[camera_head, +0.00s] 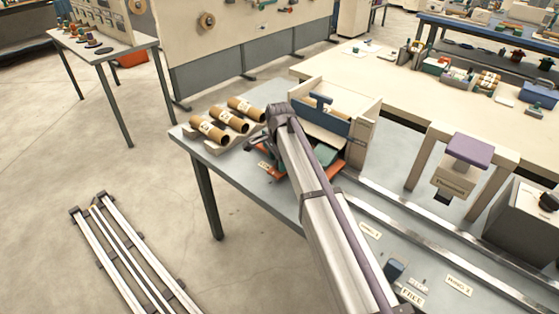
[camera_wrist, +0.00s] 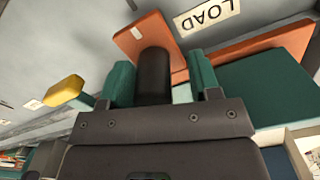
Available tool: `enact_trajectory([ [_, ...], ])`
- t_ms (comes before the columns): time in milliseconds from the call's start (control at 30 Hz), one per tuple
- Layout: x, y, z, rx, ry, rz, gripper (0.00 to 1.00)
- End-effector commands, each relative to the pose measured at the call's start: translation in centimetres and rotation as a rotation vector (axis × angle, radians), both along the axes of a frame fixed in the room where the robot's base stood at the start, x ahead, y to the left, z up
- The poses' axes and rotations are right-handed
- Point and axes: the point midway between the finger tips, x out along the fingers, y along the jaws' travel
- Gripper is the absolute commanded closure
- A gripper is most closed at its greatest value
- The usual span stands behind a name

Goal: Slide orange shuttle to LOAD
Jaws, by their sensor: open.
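The orange shuttle (camera_wrist: 138,36) shows in the wrist view as an orange base with a dark upright post (camera_wrist: 153,76), on the grey table. Another orange part (camera_wrist: 268,42) shows to the right, beside a teal block (camera_wrist: 262,92). The LOAD label (camera_wrist: 208,16) lies between the two orange areas. My gripper (camera_wrist: 160,78) is open, its teal fingers on either side of the post, with a gap on the right. In the head view some orange (camera_head: 298,175) shows beside my arm, which hides the gripper and most of the shuttle.
Cardboard tubes (camera_head: 228,121) lie in a cradle at the table's left end. A box-like station (camera_head: 335,115) stands behind my arm. A yellow knob (camera_wrist: 63,91) shows left in the wrist view.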

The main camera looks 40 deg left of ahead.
Motion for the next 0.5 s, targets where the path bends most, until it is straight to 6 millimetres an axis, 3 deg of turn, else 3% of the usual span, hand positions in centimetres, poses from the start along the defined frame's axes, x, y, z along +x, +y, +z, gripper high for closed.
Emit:
enact_trajectory([
  [267, -0.1, -0.1, 0.2, -0.002, 0.002, 0.001, 0.42],
  [367, -0.2, -0.1, 1.4, -0.001, 0.003, 0.001, 0.42],
  [500, -0.2, -0.1, 4.4, -0.001, 0.003, 0.0, 0.42],
])
